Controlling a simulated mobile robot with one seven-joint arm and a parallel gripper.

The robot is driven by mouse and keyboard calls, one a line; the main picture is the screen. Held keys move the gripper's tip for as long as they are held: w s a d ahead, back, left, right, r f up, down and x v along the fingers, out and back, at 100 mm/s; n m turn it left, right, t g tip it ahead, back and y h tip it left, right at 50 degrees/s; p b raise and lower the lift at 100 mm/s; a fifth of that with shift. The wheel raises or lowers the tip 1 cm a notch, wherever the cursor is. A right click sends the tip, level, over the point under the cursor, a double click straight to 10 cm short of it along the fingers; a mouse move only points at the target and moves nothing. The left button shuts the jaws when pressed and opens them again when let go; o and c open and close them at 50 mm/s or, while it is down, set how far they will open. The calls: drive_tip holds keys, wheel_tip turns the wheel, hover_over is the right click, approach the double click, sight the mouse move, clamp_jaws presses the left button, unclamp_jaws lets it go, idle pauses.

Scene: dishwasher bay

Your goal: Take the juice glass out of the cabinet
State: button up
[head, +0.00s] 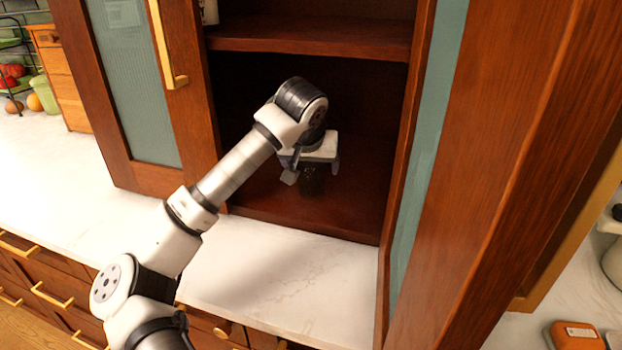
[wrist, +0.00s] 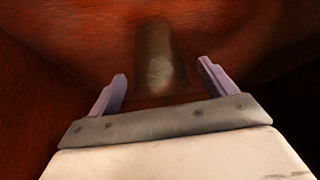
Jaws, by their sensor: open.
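The juice glass (wrist: 159,58) is a dark, see-through tumbler standing inside the wooden cabinet. In the wrist view it is centred ahead of my gripper (wrist: 163,90), with its near end between the two pale purple fingers or just beyond them; I cannot tell which. The fingers are spread, and a space shows between each finger and the glass. In the head view my gripper (head: 308,177) is inside the cabinet's lower compartment, and the glass (head: 312,182) shows only as a faint dark shape by the fingers, partly hidden.
The cabinet shelf (head: 310,38) runs above my gripper. The left door (head: 135,85) and right door (head: 425,150) stand open on either side of my arm. The white counter (head: 285,275) in front of the cabinet is clear. An orange box (head: 575,336) lies at the lower right.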

drive_tip(key=c, duration=1.3)
drive_tip(key=shift+c, duration=0.8)
drive_tip(key=shift+r, duration=0.15)
